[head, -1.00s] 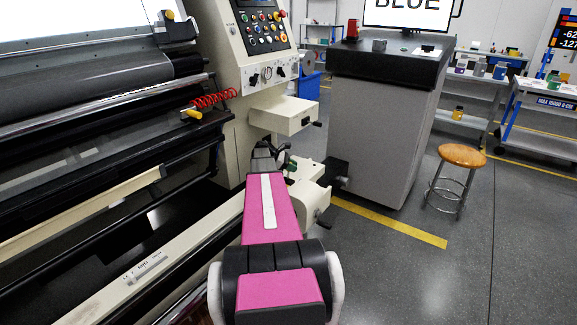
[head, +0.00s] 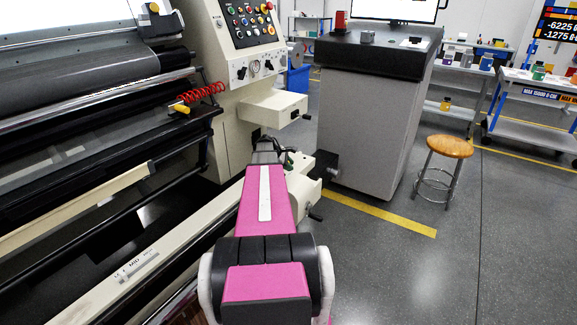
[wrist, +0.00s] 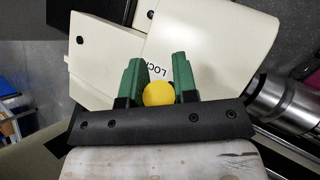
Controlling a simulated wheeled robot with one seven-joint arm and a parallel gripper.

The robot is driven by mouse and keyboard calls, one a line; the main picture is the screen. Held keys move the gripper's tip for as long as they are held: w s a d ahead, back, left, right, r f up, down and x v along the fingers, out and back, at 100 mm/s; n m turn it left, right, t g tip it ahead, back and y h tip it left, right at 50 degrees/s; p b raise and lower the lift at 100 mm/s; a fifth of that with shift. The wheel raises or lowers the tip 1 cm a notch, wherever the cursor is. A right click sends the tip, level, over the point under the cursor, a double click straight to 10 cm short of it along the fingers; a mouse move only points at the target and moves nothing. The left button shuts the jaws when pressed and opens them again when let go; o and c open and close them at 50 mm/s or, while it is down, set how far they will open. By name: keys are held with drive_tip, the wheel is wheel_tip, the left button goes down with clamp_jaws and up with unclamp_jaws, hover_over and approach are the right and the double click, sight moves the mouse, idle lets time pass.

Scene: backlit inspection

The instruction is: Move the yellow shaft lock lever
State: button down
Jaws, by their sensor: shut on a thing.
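The yellow shaft lock lever (wrist: 158,94) shows in the wrist view as a round yellow knob. It sits between the two green fingers of my gripper (wrist: 159,72), which is shut on it. Part of the lettering "LOCK" shows on the cream housing (wrist: 212,48) just beyond the fingers. The rest of the lever is hidden behind the knob and my gripper. In the head view my arm reaches toward the cream machine's lower end block, and the lever cannot be made out there.
The machine's control panel (head: 250,23) and a cream box (head: 273,108) stand above my arm. A red coiled hose (head: 204,95) hangs left. A grey cabinet (head: 368,130) and a wooden-topped stool (head: 449,146) stand right. The floor (head: 400,275) at the lower right is clear.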

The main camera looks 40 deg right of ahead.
drive_tip(key=c, duration=0.9)
unclamp_jaws()
drive_tip(key=v, duration=1)
drive_tip(key=shift+a+r, duration=0.3)
drive_tip(key=s+a+f+m+t+y, duration=0.1)
drive_tip(key=a+f+m+y, duration=0.15)
drive_tip(key=a, duration=1.15)
drive_tip(key=s+a+f+m+t+y, duration=0.15)
drive_tip(key=a+f, duration=0.25)
drive_tip(key=a, duration=1)
drive_tip(key=s+a+m+y, duration=0.1)
drive_tip(key=s+a, duration=0.1)
drive_tip(key=a, duration=0.5)
drive_tip(key=s+a+f+m+y, duration=0.1)
drive_tip(key=s+a, duration=0.2)
drive_tip(key=a, duration=0.5)
drive_tip(key=s+a+f+m+t+y, duration=0.1)
drive_tip(key=s+a+m, duration=0.1)
drive_tip(key=a, duration=0.6)
drive_tip(key=shift+s+f, duration=0.15)
drive_tip(key=shift+s, duration=0.4)
